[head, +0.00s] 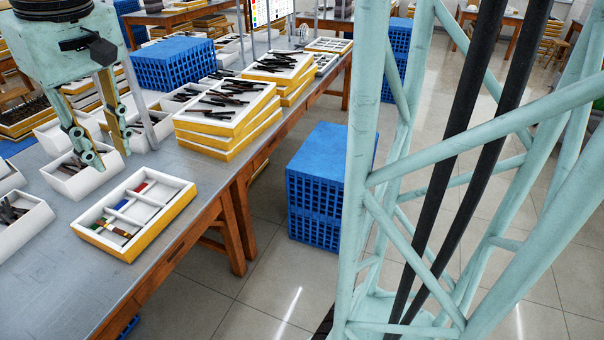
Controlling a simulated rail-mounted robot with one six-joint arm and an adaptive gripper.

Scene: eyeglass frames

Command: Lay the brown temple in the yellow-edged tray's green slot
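The yellow-edged tray (163,222) lies near the table's front edge, with a white divided inside and red, blue and green marks. A small brown piece (117,230), seemingly the brown temple, lies in the near-left compartment beside the green mark (98,225). Its exact fit in the slot is too small to tell. My gripper (108,155) hangs above and behind the tray, over a white bin (84,183). Its two fingers are spread apart, and nothing shows between them.
White bins with dark temples (12,212) stand left of the tray. Stacked yellow-edged trays (228,143) with dark temples stand behind it to the right. A blue crate (174,62) is at the back. Bare table (65,265) lies in front.

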